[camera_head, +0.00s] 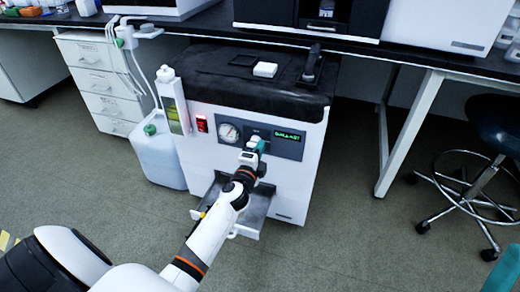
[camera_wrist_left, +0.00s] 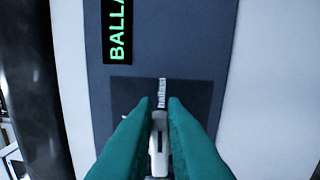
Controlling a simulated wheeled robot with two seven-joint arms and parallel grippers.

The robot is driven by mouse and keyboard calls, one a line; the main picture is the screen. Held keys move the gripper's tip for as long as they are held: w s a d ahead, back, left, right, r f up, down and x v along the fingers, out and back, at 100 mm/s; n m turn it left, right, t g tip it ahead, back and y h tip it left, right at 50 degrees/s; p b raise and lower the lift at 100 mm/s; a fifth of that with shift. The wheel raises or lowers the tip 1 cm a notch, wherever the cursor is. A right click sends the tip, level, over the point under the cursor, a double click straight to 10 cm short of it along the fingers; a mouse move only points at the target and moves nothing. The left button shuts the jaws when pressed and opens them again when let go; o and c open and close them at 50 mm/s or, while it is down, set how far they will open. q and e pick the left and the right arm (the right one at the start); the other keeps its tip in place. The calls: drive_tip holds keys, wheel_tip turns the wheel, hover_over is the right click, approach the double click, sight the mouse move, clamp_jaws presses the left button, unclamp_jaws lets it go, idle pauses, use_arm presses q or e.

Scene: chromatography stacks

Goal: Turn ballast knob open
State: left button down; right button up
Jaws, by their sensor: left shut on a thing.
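The white pump cabinet (camera_head: 268,169) with a black top stands under the bench. Its dark front panel (camera_head: 290,149) carries a round gauge and a green-lit "BALLAST" display (camera_head: 288,136). My left gripper (camera_head: 257,143) is at the panel, just left of the display. Its teal fingers (camera_wrist_left: 160,112) are shut on the grey ballast knob (camera_wrist_left: 158,135), which sits between them. The knob is mostly hidden by the fingers in the head view.
A metal drip tray (camera_head: 252,208) juts out below the panel, under my left arm. A white jug (camera_head: 158,158) with tubing stands left of the cabinet. A red-lit switch (camera_head: 202,123) is left of the gauge. A stool (camera_head: 480,180) stands at right, with open floor between.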

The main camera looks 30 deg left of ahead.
use_arm(q)
drive_tip(key=shift+s+a+f+m, duration=0.2)
drive_tip(key=shift+a+f+m, duration=0.1)
drive_tip(key=shift+a, duration=0.25)
drive_tip(key=c, duration=1.7)
unclamp_jaws()
drive_tip(key=shift+c, duration=0.2)
drive_tip(key=shift+o, duration=1.3)
drive_tip(key=shift+a, duration=0.1)
drive_tip(key=shift+r, duration=0.1)
drive_tip(key=shift+d, duration=0.25)
drive_tip(key=shift+r, duration=0.1)
